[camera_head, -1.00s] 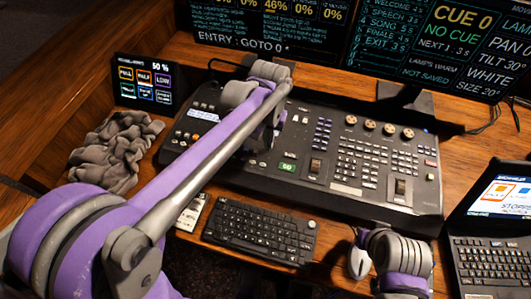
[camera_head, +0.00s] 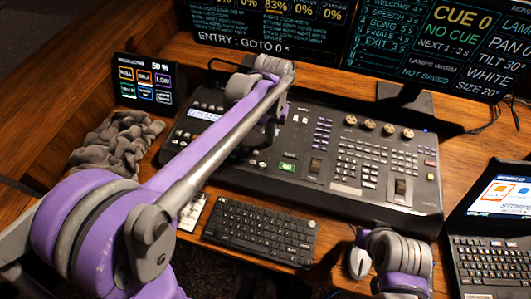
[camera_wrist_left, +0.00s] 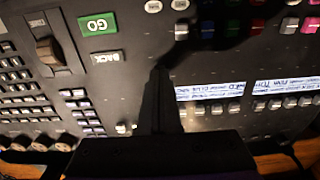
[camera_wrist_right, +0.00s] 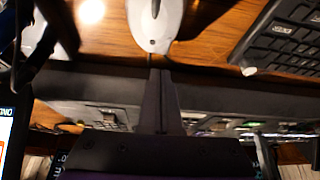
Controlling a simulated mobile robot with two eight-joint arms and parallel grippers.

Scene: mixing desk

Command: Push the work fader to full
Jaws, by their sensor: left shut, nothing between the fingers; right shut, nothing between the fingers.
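The lighting desk (camera_head: 345,170) lies across the wooden table. My left arm reaches over its left part, and my left gripper (camera_head: 268,132), mostly dark and partly hidden by the arm, points down at the panel. In the left wrist view the shut fingers (camera_wrist_left: 163,75) are close over the panel, beside a row of coloured fader caps: grey (camera_wrist_left: 181,31), blue (camera_wrist_left: 208,29), green (camera_wrist_left: 233,27) and red (camera_wrist_left: 258,25). I cannot read which is the work fader; a cap may be hidden by the fingers. My right gripper (camera_wrist_right: 160,75) is shut and empty near a mouse (camera_wrist_right: 155,20).
A keyboard (camera_head: 260,228) lies in front of the desk, and a laptop (camera_head: 495,225) stands at right. A small touch panel (camera_head: 145,80) and a crumpled grey cloth (camera_head: 116,142) are at left. The monitor (camera_head: 270,25) behind reads 83% in one column.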

